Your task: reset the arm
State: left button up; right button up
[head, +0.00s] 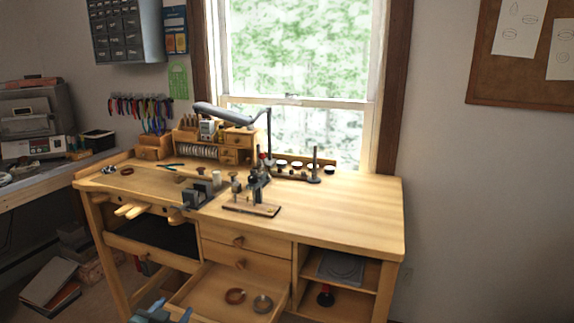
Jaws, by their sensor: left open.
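My left gripper (165,312) shows only in part at the bottom edge of the head view, left of centre. It is open, and I see nothing between its fingers. It is near the left front corner of the open drawer (203,291) of the wooden workbench (345,205). The rest of my left arm is cut off by the frame. My right gripper is not in view.
A vise (200,193), a small stand (254,207) and a lamp (228,113) crowd the bench's left and middle. Its right top is clear. Books (52,283) lie on the floor.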

pick_arm(q)
jog(key=s+d+f+g+h, duration=0.1)
jog(key=s+d+f, duration=0.2)
jog(key=s, duration=0.6)
jog(key=s+d+f+g, duration=0.1)
jog(key=s+d+f, duration=0.2)
jog(key=s, duration=0.6)
jog(key=s+d+f+g+h, duration=0.1)
jog(key=s+d+f, duration=0.3)
jog(key=s, duration=0.5)
jog(key=shift+s+d+n+g+h, duration=0.35)
jog(key=shift+d+g, duration=0.25)
jog(key=shift+d, duration=0.4)
